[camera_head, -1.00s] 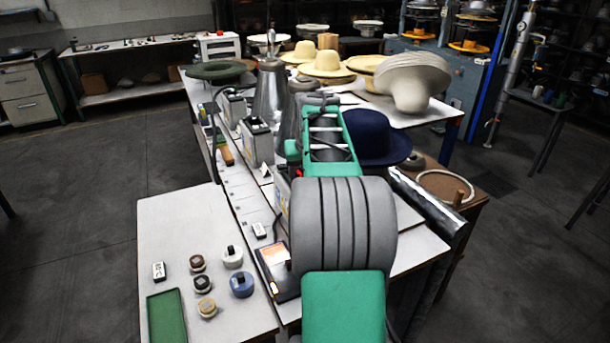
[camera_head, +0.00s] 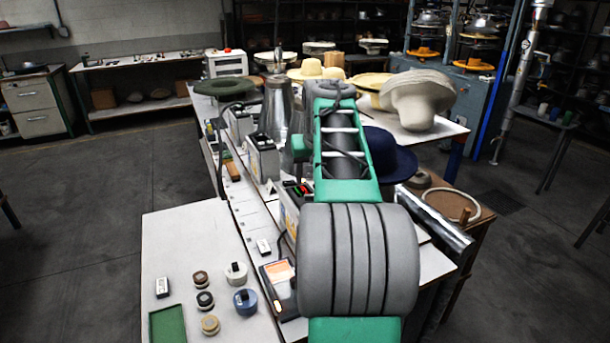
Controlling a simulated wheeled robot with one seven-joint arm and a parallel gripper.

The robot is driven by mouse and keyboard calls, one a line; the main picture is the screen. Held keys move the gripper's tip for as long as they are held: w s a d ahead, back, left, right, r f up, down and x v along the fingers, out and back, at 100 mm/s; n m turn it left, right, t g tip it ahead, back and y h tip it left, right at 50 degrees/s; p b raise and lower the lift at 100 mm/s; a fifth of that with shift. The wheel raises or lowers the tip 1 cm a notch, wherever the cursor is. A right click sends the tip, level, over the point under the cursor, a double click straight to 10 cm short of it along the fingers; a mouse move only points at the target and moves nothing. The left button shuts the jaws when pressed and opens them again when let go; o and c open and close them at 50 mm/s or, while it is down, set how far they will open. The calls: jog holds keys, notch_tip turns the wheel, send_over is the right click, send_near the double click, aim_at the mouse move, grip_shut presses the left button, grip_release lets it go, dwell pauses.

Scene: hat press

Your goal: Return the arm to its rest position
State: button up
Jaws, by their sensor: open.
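My own arm, green with a thick grey ribbed joint, rises from the bottom middle of the picture and reaches away over the long work table (camera_head: 185,235). Its far green link ends in front of the straw hats at the back. My gripper does not show; the arm's own links may hide it. Nothing can be seen held. A dark blue hat (camera_head: 392,158) lies right of the arm, partly hidden behind it.
Several small round tins, including a blue one (camera_head: 245,301), and a green tray (camera_head: 167,325) are on the near left table. Metal cones (camera_head: 276,110) stand left of the arm. A pale felt hat form (camera_head: 420,98) stands right of it. The floor at left is open.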

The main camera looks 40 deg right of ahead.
jog(key=s+a+f+n+y+p, duration=0.1)
jog(key=a+f+n, duration=0.2)
jog(key=a, duration=1.5)
jog(key=s+a+f+n, duration=0.1)
jog(key=s+a+f, duration=0.4)
jog(key=a, duration=0.3)
jog(key=s+a+f+n+y+p, duration=0.1)
jog(key=s+a+f+n, duration=0.1)
jog(key=s+a+f, duration=0.3)
jog(key=s+a, duration=0.3)
jog(key=shift+s+a+g, duration=0.15)
jog(key=shift+g, duration=0.15)
